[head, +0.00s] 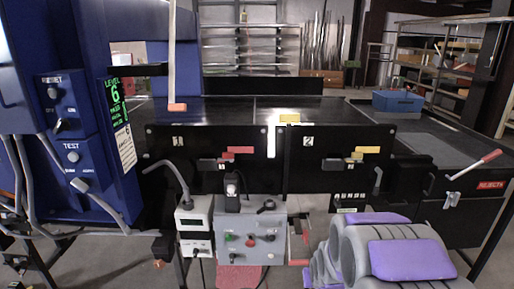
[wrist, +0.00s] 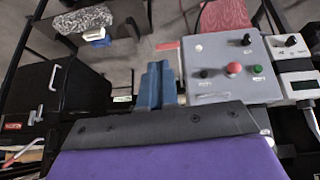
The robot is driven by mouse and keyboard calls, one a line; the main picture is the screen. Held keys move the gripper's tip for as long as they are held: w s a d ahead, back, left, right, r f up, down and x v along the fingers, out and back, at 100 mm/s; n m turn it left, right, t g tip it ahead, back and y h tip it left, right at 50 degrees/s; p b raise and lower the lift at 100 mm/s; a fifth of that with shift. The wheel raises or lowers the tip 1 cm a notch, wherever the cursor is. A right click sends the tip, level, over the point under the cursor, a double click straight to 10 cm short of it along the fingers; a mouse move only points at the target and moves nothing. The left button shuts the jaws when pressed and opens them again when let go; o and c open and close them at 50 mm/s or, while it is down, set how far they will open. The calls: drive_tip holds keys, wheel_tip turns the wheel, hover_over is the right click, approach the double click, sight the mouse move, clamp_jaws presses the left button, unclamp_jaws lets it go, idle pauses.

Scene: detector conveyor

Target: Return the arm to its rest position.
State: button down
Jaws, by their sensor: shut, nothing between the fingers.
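My gripper (wrist: 158,68) shows in the wrist view as two blue fingers side by side, shut and empty. It points away over the floor, beside the grey control box (wrist: 225,68). It touches nothing that I can make out. In the head view my arm's grey and purple links are at the lower right, in front of the conveyor (head: 330,112). My fingers cannot be made out there.
The grey control box (head: 250,238) hangs under the conveyor's front, with a white meter box (head: 195,225) to its left. A blue detector cabinet (head: 80,100) stands left. A rejects bin (head: 470,215) with a red handle (head: 490,157) stands right. A blue box (head: 397,101) sits behind.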

drive_tip(key=s+a+r+g, duration=0.1)
drive_tip(key=s+r, duration=0.3)
drive_tip(key=s, duration=0.8)
drive_tip(key=s+a+r+g, duration=0.1)
drive_tip(key=s+r+g, duration=0.3)
drive_tip(key=s, duration=0.9)
drive_tip(key=s+a+r+g, duration=0.2)
drive_tip(key=s+r, duration=0.3)
drive_tip(key=s, duration=0.7)
drive_tip(key=shift+s+r+g+y, duration=0.25)
drive_tip(key=shift+r+g+y, duration=0.05)
drive_tip(key=shift+g, duration=0.2)
